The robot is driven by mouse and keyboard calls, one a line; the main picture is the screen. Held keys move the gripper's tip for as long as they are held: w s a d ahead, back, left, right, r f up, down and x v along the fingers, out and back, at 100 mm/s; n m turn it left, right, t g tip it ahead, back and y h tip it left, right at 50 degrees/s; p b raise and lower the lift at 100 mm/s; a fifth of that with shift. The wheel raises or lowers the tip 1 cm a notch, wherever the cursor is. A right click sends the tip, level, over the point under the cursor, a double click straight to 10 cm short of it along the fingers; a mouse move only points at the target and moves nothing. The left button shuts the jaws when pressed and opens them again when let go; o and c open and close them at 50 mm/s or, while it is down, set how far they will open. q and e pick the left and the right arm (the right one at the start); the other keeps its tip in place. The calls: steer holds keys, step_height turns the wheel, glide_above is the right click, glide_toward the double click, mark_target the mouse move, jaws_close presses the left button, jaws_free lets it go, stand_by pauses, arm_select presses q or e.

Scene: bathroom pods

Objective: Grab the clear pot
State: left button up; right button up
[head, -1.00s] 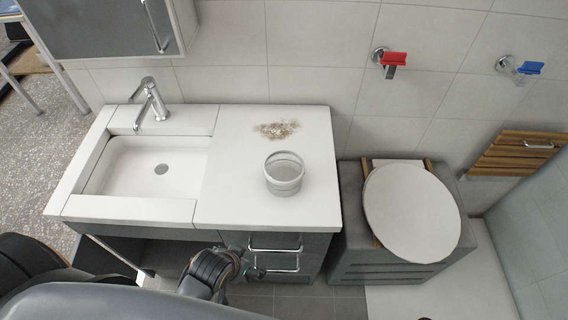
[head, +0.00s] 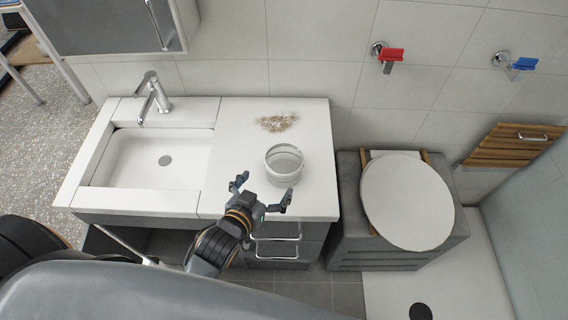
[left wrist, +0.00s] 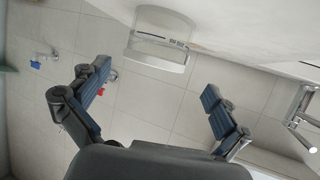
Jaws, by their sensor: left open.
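The clear pot (head: 284,163) stands upright on the white counter, right of the sink, in the head view. It also shows in the left wrist view (left wrist: 158,47), beyond the fingertips and between them sideways. My left gripper (head: 265,190) is open and empty at the counter's front edge, just in front of the pot. Its two fingers are spread wide, and they also show in the left wrist view (left wrist: 155,90). No finger is seen touching the pot. My right gripper is not in view.
The sink basin (head: 150,157) with a chrome faucet (head: 152,97) is at the left. A brownish patch of grains (head: 277,122) lies behind the pot. The toilet with a round lid (head: 407,200) is right of the counter. Drawer handles (head: 276,249) stick out below the counter.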

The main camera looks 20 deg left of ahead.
mark_target(276, 173)
arm_select(q)
steer(key=x, duration=0.4)
steer(key=shift+w+f, duration=0.1)
steer(key=shift+w, duration=0.3)
steer(key=x, duration=0.1)
steer(key=p+x, duration=0.1)
steer(key=x, duration=0.1)
steer(key=p+x, duration=0.1)
steer(key=shift+w+d+r, duration=0.3)
steer(key=shift+w+r, duration=0.05)
steer(key=shift+w+f, duration=0.25)
steer(key=shift+w, duration=0.15)
steer(key=shift+s, duration=0.1)
steer(key=shift+r, duration=0.1)
steer(key=c, duration=1.2)
steer(key=shift+o, duration=0.2)
